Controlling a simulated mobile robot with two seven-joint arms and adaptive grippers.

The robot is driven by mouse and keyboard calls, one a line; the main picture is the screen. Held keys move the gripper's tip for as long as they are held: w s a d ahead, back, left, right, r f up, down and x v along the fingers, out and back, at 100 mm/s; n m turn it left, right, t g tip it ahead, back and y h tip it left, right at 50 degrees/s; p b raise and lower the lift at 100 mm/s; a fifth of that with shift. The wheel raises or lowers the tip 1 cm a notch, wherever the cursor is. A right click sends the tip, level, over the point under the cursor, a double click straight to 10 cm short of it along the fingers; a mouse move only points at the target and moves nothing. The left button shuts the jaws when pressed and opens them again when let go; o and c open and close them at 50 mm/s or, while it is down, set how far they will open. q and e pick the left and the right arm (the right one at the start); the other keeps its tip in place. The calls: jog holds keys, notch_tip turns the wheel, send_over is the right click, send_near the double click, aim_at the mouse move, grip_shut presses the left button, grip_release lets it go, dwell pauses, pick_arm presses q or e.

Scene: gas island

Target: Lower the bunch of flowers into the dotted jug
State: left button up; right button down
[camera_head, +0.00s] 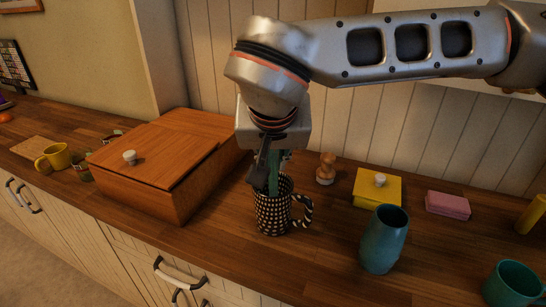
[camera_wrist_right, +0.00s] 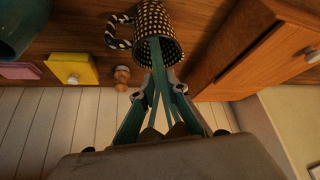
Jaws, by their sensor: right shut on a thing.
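The dotted jug (camera_head: 273,212), black with pale dots and a striped handle, stands upright on the wooden counter. In the right wrist view the jug (camera_wrist_right: 157,22) is at the top, its mouth facing the gripper. My right gripper (camera_head: 271,168) is just above the jug's mouth, pointing down. In the wrist view the right gripper (camera_wrist_right: 166,88) is shut on the green stems of the bunch of flowers (camera_wrist_right: 156,62). The stems' far ends reach into the jug's mouth; how deep they go I cannot tell. The blossoms are not clearly visible. My left gripper is not in view.
A wooden box (camera_head: 160,165) with a white knob stands close left of the jug. To the right are a teal vase (camera_head: 384,240), a yellow box (camera_head: 377,190), a pink block (camera_head: 447,204) and a teal mug (camera_head: 513,285). A small wooden figure (camera_head: 326,168) stands behind.

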jog(key=shift+f+b, duration=0.4)
jog(key=shift+f, duration=0.6)
dwell(0.4)
jog(key=c, duration=1.9)
grip_release()
jog(key=shift+s+r, duration=0.2)
jog(key=shift+r, duration=0.3)
jog(key=shift+s+r, duration=0.9)
jog(key=shift+s, duration=0.1)
jog(key=s, duration=1.1)
jog(key=shift+s, duration=0.15)
